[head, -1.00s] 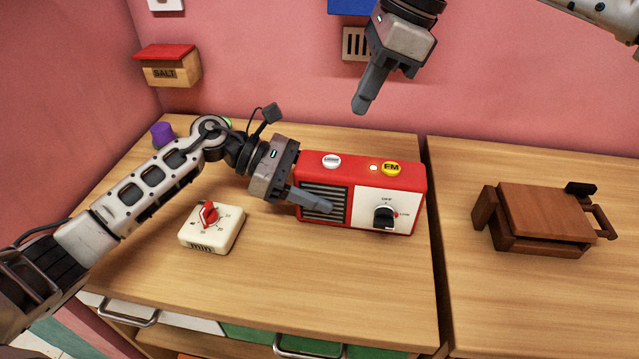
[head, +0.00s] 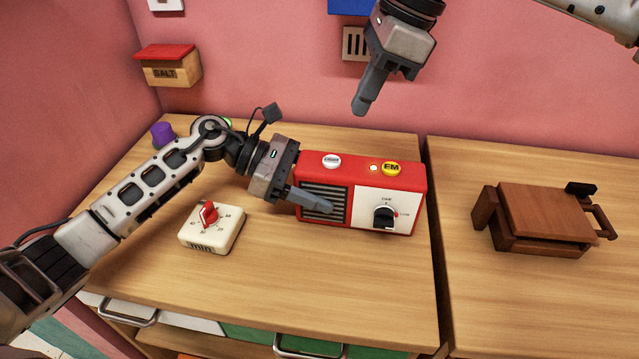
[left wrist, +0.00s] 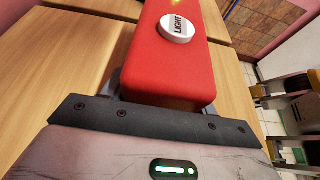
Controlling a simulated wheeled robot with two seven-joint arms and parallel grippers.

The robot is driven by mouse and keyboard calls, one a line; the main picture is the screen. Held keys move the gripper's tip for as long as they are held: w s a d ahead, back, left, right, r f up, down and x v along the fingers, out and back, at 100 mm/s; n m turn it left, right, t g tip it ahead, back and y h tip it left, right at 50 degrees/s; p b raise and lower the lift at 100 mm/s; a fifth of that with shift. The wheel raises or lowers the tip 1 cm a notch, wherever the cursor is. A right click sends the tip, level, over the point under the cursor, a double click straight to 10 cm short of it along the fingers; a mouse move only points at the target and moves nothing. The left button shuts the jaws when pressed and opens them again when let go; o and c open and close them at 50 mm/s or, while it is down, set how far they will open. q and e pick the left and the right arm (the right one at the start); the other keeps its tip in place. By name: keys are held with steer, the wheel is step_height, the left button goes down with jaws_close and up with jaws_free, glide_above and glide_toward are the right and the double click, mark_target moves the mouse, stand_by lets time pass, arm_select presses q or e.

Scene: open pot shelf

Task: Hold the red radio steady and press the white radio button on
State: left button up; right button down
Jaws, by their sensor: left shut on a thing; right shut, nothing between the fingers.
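The red radio (head: 360,168) stands upright on the wooden counter. Its front has a dark speaker grille and a white panel with a black knob (head: 384,217). On its top are a white button (head: 331,161) marked LIGHT, a small glowing light (head: 374,168) and a yellow FM button (head: 391,169). My left gripper (head: 300,190) is shut on the radio's left end, one finger across the grille; the radio (left wrist: 172,60) and white button (left wrist: 177,28) also show in the left wrist view. My right gripper (head: 362,105) is shut and empty, above and behind the radio, apart from it.
A white timer (head: 212,230) with a red knob sits front left of the radio. A purple object (head: 163,134) stands at the back left. A brown wooden item (head: 545,215) is on the right counter. A salt box (head: 167,68) hangs on the pink wall.

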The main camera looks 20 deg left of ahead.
mark_target(335, 165)
steer(key=n, duration=0.1)
steer(key=f+n+t, duration=0.1)
steer(key=n, duration=0.1)
steer(key=f+n+t, duration=0.1)
steer(key=n, duration=0.1)
steer(key=shift+s+a+f, duration=0.25)
steer(key=shift+s+a, duration=0.05)
steer(key=shift+s, duration=0.1)
steer(key=n, duration=0.1)
steer(key=n+t, duration=0.1)
steer(key=shift+s+a+n+t, duration=0.15)
steer(key=shift+a+n+t, duration=0.15)
step_height(335, 165, up, 4)
steer(key=s+a+n+t+y, duration=0.1)
steer(key=a+n+t+y, duration=0.2)
steer(key=n, duration=0.4)
steer(key=shift+t, duration=0.4)
steer(key=shift+d+f, duration=0.2)
steer(key=shift+f, duration=1.25)
steer(key=shift+d+f, duration=0.15)
steer(key=shift+f, duration=1.3)
steer(key=shift+d+f, duration=0.2)
steer(key=shift+f, duration=1.25)
